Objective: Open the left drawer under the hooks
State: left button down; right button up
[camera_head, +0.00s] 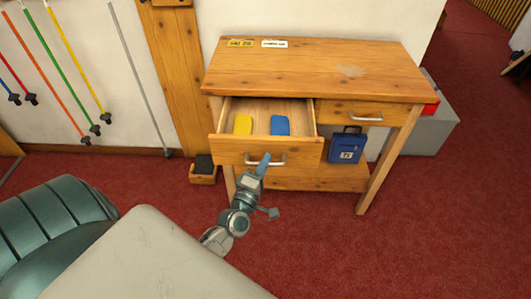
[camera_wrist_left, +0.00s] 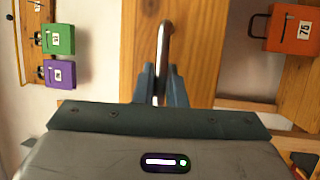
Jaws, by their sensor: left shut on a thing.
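The left drawer (camera_head: 265,148) of the wooden bench is pulled out, and its inside shows. A yellow item (camera_head: 243,124) and a blue item (camera_head: 280,125) lie in it. My left gripper (camera_head: 264,161) is at the metal handle (camera_head: 278,163) on the drawer's front. In the left wrist view, the fingers of my left gripper (camera_wrist_left: 161,85) are shut on the bar handle (camera_wrist_left: 163,45), one on each side, against the wooden front (camera_wrist_left: 138,40). No hooks can be made out in the head view. My right gripper is not in view.
The closed right drawer (camera_head: 362,112) is beside it. A blue box (camera_head: 346,145) stands on the lower shelf in the head view. The left wrist view shows green (camera_wrist_left: 57,39), purple (camera_wrist_left: 59,74) and orange (camera_wrist_left: 290,28) boxes. Red floor in front is clear.

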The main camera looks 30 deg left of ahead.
pick_arm(q)
jog(key=shift+s+d, duration=0.4)
jog(key=shift+s, duration=0.3)
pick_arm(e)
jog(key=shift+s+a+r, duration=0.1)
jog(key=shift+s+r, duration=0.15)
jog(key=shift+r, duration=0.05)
pick_arm(q)
jog(key=c, duration=1.7)
grip_release()
jog(key=shift+o, duration=1)
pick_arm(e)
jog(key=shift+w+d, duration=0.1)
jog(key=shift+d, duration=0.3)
